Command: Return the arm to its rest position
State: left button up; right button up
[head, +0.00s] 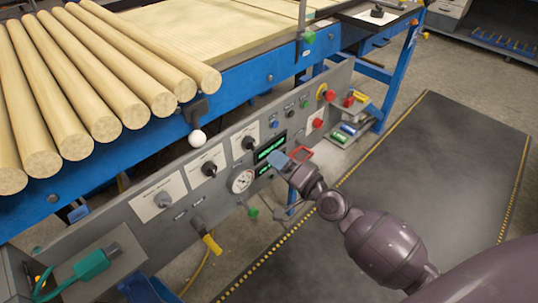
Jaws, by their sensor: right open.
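My right arm comes in from the lower right. Its gripper (289,156) is open, with a blue finger and a red finger, and nothing shows between them. It is in front of the grey control panel (225,150), by the green-lit display (268,146) and to the right of the round gauge (241,181). I cannot tell whether the fingers touch the panel. My left gripper is not in view.
Several turned wood poles (85,75) lie on the blue-framed line above the panel. Knobs, a white ball handle (197,138) and a yellow-ended plug (211,243) stick out. A dark mat (410,170) covers open floor to the right.

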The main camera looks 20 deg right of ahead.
jog(key=shift+s+d, duration=0.2)
jog(key=shift+s, duration=0.5)
pick_arm(q)
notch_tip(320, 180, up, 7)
jog(key=p, duration=0.8)
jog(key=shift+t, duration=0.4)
pick_arm(e)
jog(key=s+d+f+n+g+h, duration=0.1)
jog(key=s+n+g+h, duration=0.1)
jog(key=s, duration=0.7)
jog(key=s+d+f+n+g+h, duration=0.1)
jog(key=s+n, duration=0.3)
jog(key=s, duration=0.5)
jog(key=s+d+f+n+g+h, duration=0.1)
jog(key=s+f+n+g+h, duration=0.2)
jog(key=s, duration=0.6)
jog(key=shift+s+f+n, duration=0.2)
jog(key=shift+n, duration=0.3)
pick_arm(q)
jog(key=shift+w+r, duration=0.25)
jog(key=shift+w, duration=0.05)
pick_arm(e)
jog(key=shift+d, duration=0.1)
